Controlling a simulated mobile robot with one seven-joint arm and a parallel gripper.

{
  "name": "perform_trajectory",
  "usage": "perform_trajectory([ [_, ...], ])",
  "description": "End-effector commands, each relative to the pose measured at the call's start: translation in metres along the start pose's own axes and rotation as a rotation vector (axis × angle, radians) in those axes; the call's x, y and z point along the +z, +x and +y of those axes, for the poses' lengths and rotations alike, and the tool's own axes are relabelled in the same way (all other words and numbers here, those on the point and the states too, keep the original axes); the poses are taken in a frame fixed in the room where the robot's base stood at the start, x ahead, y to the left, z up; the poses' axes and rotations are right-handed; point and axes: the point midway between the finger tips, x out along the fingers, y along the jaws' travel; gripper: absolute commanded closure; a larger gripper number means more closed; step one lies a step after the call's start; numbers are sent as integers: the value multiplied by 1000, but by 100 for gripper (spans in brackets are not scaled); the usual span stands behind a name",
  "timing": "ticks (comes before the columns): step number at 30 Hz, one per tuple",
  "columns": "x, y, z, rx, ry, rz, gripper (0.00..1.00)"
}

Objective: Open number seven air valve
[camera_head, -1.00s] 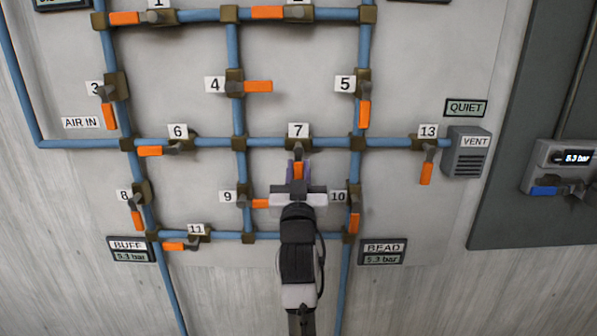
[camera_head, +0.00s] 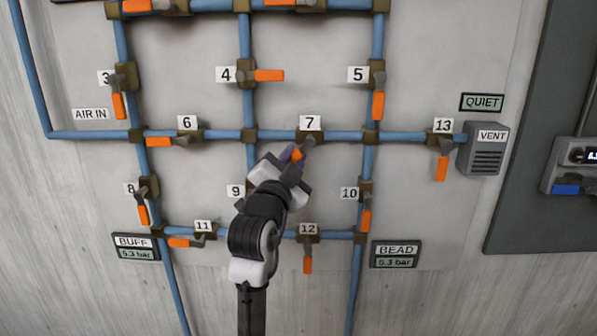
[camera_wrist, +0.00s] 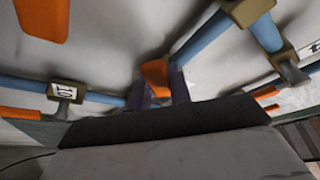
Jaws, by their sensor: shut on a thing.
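Valve 7 (camera_head: 312,136) sits on the blue horizontal pipe in the middle of the panel, under its white "7" label. Its orange handle (camera_head: 297,155) slants down and to the left from the valve body. My gripper (camera_head: 293,154) is shut on this handle, coming from below and left, with my wrist tilted. In the wrist view the orange handle (camera_wrist: 155,74) shows between the two dark fingers of my gripper (camera_wrist: 159,92). Part of the handle is hidden by the fingers.
Valve 6 (camera_head: 188,136) is left on the same pipe, with its handle along the pipe. Valve 13 (camera_head: 441,141) and the vent box (camera_head: 486,148) are to the right. Valve 10 (camera_head: 365,190) and valve 12 (camera_head: 308,238) are below. My arm hides most of valve 9.

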Motion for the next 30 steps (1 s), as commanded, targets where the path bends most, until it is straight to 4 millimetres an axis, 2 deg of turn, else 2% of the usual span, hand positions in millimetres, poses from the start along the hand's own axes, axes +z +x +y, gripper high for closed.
perform_trajectory([
  [18,-7,3,-27,217,527,-1,100],
  [30,-13,6,-34,301,724,-1,100],
])
